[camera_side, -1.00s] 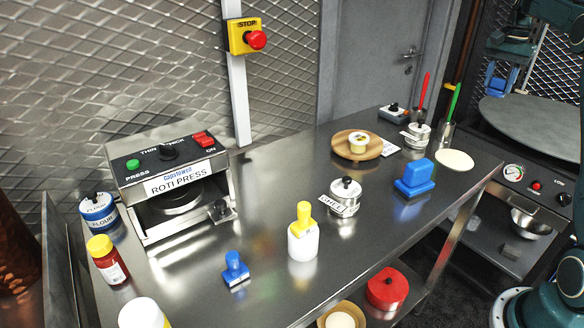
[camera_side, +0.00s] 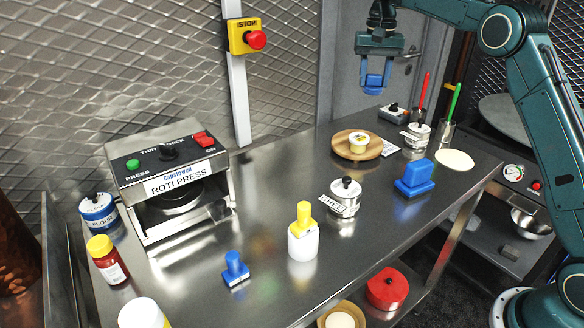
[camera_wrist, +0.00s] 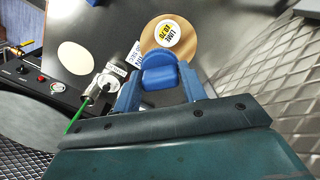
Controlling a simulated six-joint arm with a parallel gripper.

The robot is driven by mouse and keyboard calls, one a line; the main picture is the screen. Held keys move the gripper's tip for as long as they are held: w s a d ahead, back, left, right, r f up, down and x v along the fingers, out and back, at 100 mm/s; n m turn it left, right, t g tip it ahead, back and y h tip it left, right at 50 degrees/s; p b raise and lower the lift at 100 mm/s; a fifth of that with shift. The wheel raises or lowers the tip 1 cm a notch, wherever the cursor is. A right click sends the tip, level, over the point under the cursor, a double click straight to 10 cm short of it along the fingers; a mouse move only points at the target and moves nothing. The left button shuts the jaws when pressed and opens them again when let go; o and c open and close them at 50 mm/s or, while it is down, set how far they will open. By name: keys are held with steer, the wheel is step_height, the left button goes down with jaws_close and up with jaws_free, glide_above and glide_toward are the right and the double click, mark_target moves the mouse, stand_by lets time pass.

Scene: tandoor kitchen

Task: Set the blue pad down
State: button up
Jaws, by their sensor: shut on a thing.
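My gripper (camera_side: 376,84) is high above the back right of the steel table, pointing down, with its fingers shut on the blue pad (camera_side: 374,80). In the wrist view the blue pad (camera_wrist: 160,74) sits between the two blue fingers of my gripper (camera_wrist: 158,88), with a rounded raised part on top. Its underside is hidden. From the wrist, the round wooden board (camera_wrist: 205,45) shows just beyond the pad. In the side view the pad is well clear of the table (camera_side: 290,190).
The wooden board (camera_side: 342,152) carries a small labelled tub (camera_side: 358,139). Close by are a grey box (camera_side: 393,113), a steel pot (camera_side: 418,135) and upright red and green sticks. A blue block (camera_side: 414,180), ghee pot (camera_side: 345,193) and yellow-topped bottle (camera_side: 302,238) stand nearer.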

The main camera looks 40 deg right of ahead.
steer(key=a+n, duration=0.8)
steer(key=a, duration=2.4)
steer(key=shift+a, duration=0.3)
steer(key=shift+s, duration=0.1)
step_height(320, 180, down, 20)
steer(key=shift+r, duration=0.1)
steer(key=o, duration=1)
